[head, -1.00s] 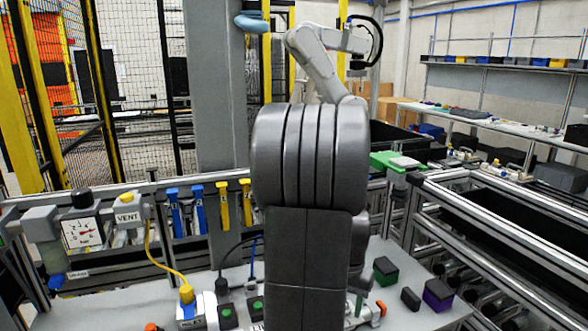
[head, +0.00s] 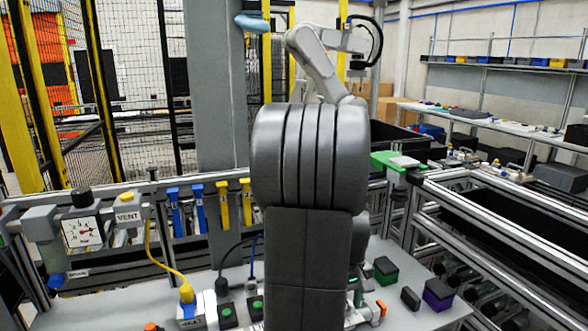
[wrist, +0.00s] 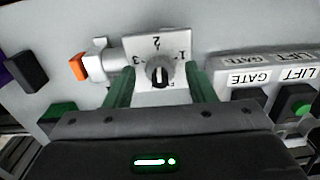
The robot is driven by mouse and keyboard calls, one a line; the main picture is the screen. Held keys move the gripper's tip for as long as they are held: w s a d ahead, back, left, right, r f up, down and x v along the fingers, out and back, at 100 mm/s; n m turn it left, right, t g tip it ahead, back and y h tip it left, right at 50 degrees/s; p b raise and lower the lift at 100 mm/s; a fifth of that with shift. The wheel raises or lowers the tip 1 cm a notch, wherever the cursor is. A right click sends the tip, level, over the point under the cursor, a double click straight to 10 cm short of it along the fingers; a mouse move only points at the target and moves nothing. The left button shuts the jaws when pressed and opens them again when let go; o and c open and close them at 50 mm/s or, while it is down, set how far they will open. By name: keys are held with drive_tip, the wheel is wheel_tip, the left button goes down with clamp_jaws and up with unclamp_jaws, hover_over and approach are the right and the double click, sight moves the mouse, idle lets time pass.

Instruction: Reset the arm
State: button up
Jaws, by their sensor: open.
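My gripper (wrist: 161,67) shows in the wrist view with its two green fingers apart. Between and beyond the fingertips is a dark round selector knob (wrist: 159,75) on a white plate marked with numbers. The fingers stand on either side of the knob; I cannot tell whether they touch it. In the head view my own thick grey arm links fill the middle and hide most of the gripper and the knob.
A pressure gauge (head: 82,232) and a VENT unit (head: 128,215) stand at left. Green (head: 385,270) and purple (head: 438,294) blocks lie at right. GATE and LIFT labels (wrist: 262,77) sit beside the knob.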

drive_tip(key=n, duration=0.4)
drive_tip(key=shift+n, duration=2.6)
